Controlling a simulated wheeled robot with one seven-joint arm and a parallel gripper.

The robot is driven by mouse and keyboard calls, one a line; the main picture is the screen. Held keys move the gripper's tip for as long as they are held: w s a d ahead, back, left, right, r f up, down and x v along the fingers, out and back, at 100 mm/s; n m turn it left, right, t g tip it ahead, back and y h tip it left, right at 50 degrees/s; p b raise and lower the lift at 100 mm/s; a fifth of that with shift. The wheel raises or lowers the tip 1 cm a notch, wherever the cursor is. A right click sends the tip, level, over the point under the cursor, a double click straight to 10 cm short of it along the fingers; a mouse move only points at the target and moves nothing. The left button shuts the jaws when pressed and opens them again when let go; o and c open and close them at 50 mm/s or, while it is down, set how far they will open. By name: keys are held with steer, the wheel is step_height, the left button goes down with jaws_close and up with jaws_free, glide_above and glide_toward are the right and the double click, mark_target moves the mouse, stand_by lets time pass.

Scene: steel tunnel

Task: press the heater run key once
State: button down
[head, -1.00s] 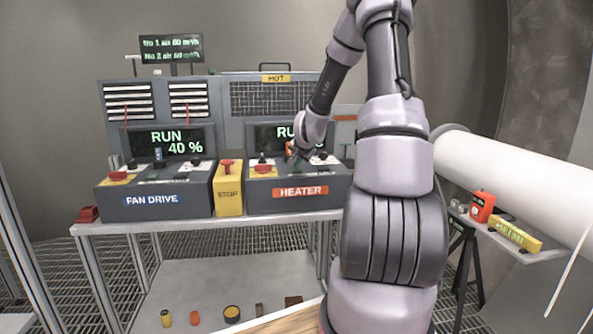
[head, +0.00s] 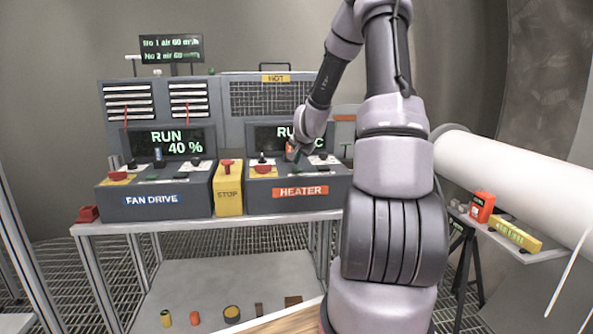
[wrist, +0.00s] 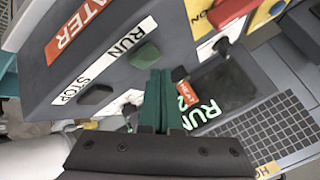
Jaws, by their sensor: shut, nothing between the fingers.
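The heater box (head: 262,197) stands on the bench, with an orange HEATER label (head: 301,192). In the wrist view its green run key (wrist: 145,55) sits beside the word RUN, and a dark stop key (wrist: 97,95) sits beside STOP. My gripper (wrist: 157,72) is shut and empty, its green fingertips just beside the run key. I cannot tell whether they touch it. In the head view my gripper (head: 291,157) is over the heater panel, and the run key is not clear there. The heater screen (wrist: 215,88) shows RUN, partly hidden.
A lever with an orange HEAT tag (wrist: 183,90) stands close to the fingertips. A red knob (head: 262,169) is on the heater's left. The yellow STOP box (head: 229,198) stands between the heater and the fan drive box (head: 155,202). A white pipe (head: 510,185) runs at right.

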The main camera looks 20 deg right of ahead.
mark_target(296, 170)
steer(key=shift+r, duration=2.5)
steer(key=shift+a, duration=0.1)
steer(key=s+a+r+n+y, duration=0.2)
steer(key=s+a+r+n, duration=0.2)
steer(key=s+a+r, duration=0.9)
steer(key=s+a+r+n+g, duration=0.1)
steer(key=s+a, duration=0.1)
steer(key=s, duration=0.9)
steer(key=s+a+r+n+y, duration=0.1)
steer(key=s+a+r+n, duration=0.1)
steer(key=s, duration=0.9)
steer(key=shift+s+a+r+g+y, duration=0.15)
steer(key=shift+s+a+g+y, duration=0.15)
steer(key=shift+s+g, duration=0.1)
